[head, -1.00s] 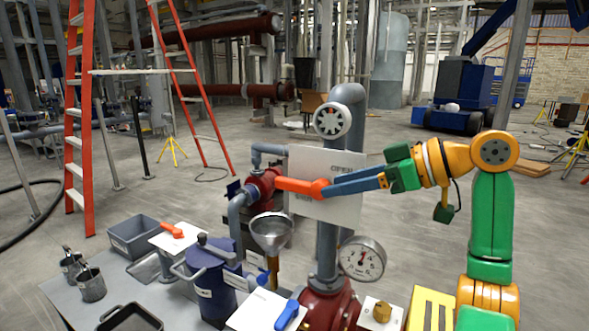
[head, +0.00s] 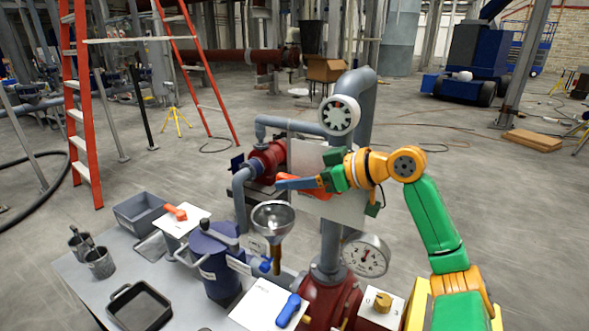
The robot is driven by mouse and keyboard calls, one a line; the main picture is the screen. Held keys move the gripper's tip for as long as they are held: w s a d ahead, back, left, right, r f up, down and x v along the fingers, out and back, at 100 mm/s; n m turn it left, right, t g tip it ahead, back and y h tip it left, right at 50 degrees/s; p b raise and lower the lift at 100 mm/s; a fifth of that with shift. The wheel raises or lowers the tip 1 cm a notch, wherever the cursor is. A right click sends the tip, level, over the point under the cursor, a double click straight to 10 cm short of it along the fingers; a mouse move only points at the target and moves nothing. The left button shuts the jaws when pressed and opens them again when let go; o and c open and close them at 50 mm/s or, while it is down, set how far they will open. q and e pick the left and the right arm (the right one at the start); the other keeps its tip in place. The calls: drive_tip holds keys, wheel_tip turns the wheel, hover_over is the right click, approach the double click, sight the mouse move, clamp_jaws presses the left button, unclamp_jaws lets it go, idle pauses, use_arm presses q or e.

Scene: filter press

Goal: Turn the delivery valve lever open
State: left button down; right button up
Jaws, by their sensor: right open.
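An orange lever (head: 318,193), which I take for the delivery valve lever, lies roughly level in front of a white panel (head: 345,211) on the grey pipework. In the earlier view the panel's upper edge reads OPEN. My right gripper (head: 290,183) reaches in from the right with its blue fingers pointing left. The fingers cover part of the lever and are open. Whether they touch the lever or hang in front of it, I cannot tell. My left gripper is out of view.
A funnel (head: 272,219), a blue pot (head: 214,262) and a pressure gauge (head: 366,256) stand below the lever. An orange handle (head: 176,211) and a blue lever (head: 288,310) sit on white plates. Open floor lies behind.

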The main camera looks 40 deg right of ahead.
drive_tip(key=shift+w+a, duration=0.1)
drive_tip(key=shift+a, duration=0.15)
drive_tip(key=shift+d+f, duration=0.1)
drive_tip(key=shift+d, duration=0.05)
drive_tip(key=c, duration=0.6)
clamp_jaws()
idle(0.5)
